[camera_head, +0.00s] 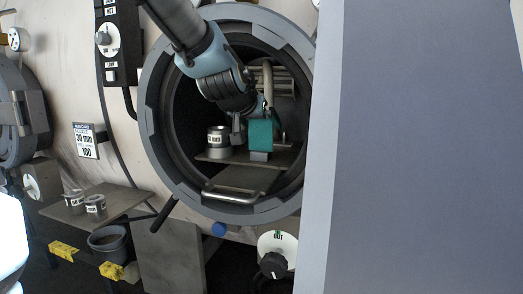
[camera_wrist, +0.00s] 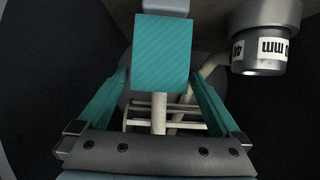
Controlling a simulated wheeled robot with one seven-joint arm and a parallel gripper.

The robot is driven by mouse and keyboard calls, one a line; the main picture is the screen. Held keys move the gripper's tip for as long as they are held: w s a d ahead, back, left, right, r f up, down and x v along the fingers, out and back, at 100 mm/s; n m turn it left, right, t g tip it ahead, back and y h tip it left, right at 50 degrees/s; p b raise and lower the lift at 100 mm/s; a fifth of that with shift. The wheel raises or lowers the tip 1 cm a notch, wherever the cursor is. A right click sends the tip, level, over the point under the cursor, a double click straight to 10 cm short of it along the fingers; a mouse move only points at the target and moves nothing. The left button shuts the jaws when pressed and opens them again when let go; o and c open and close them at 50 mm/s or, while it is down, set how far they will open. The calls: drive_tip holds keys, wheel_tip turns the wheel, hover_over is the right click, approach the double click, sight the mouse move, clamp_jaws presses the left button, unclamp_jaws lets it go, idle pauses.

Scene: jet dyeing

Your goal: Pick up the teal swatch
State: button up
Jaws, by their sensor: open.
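The teal swatch (camera_head: 261,133) stands upright at a small grey block (camera_head: 259,156) inside the round vessel opening. In the wrist view the swatch (camera_wrist: 162,52) is a flat teal rectangle at top centre, with the grey block's end (camera_wrist: 165,8) above it. My gripper (camera_head: 248,118) reaches into the opening, close by the swatch. In the wrist view my gripper (camera_wrist: 160,76) is open, its two teal-sided fingers spread left and right below the swatch. The swatch lies between their lines; I cannot tell whether it is between the tips in depth. Nothing is held.
A metal cylinder (camera_head: 218,142) marked in mm stands left of the swatch on a shelf (camera_head: 215,157), also upper right in the wrist view (camera_wrist: 262,40). The vessel's thick rim (camera_head: 153,130) surrounds my arm. A grey panel (camera_head: 420,150) fills the right side.

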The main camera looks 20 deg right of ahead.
drive_tip(key=shift+x, duration=1.9)
drive_tip(key=shift+f, duration=0.1)
drive_tip(key=shift+c, duration=0.2)
clamp_jaws()
drive_tip(key=shift+p, duration=0.3)
